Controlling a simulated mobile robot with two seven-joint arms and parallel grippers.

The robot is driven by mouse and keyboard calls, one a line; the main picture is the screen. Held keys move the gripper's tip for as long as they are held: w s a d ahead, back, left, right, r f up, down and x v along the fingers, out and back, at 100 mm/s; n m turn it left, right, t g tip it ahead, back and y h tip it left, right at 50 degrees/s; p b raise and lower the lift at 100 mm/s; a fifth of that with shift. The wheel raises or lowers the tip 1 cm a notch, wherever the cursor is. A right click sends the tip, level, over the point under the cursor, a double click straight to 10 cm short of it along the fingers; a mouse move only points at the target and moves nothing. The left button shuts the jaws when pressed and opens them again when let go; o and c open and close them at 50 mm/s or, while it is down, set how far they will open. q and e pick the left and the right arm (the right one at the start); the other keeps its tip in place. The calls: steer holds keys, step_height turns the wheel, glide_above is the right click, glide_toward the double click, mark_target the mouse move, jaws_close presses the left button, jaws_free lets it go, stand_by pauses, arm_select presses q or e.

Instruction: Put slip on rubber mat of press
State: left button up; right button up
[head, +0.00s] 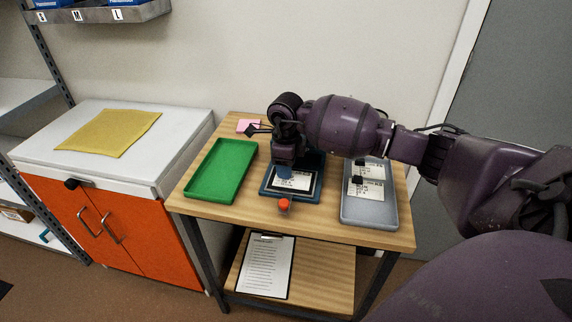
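The blue press (267,190) stands in the middle of the wooden table, with a red knob (284,205) at its front. A white printed slip (296,181) lies on the press's dark mat, under the press head; its far part is hidden. More printed slips (371,188) lie in the grey tray (362,216) to the right, with small black pieces on them. My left gripper is out of view.
A green tray (222,170) lies left of the press. A pink pad (243,123) lies at the table's back. A clipboard (265,266) is on the lower shelf. A yellow mat (108,130) lies on the white-topped orange cabinet (130,226). My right arm crosses above the grey tray.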

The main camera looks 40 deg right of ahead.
steer(key=shift+r, duration=0.45)
step_height(320, 180, up, 11)
steer(key=p, duration=0.1)
steer(key=shift+r+p, duration=0.2)
steer(key=shift+p, duration=0.15)
stand_by(0.4)
